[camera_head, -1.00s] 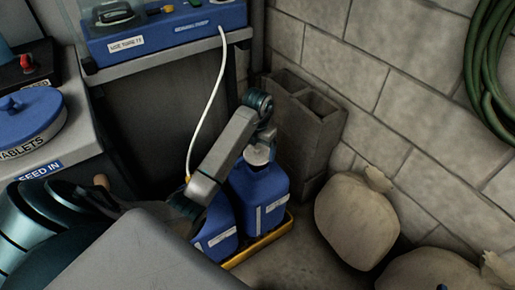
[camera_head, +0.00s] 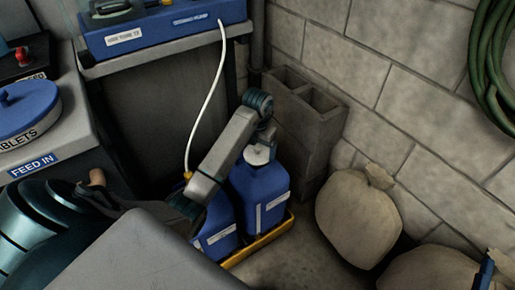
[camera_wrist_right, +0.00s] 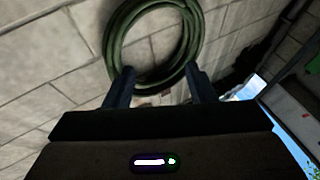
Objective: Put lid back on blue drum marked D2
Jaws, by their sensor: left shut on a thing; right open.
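Two blue drums stand side by side in a yellow tray (camera_head: 265,243): a right drum (camera_head: 262,195) and a left drum (camera_head: 217,228), partly behind my arm. Their white labels are too small to read, so I cannot tell which is D2. My left gripper (camera_head: 259,148) points down over the right drum's top, shut on a pale lid (camera_head: 258,156). The lid is at the drum's neck; I cannot tell whether it is seated or just above. My right gripper (camera_wrist_right: 160,82) is open and empty, facing a wall; its blue fingertips show at the head view's lower right edge.
A white hose (camera_head: 208,100) with a yellow end hangs by the left drum. Grey blocks (camera_head: 305,110) stand behind the drums, and pale sacks (camera_head: 357,218) lie to their right. A coiled green hose (camera_head: 487,65) hangs on the wall. A tablet feeder (camera_head: 30,110) is at left.

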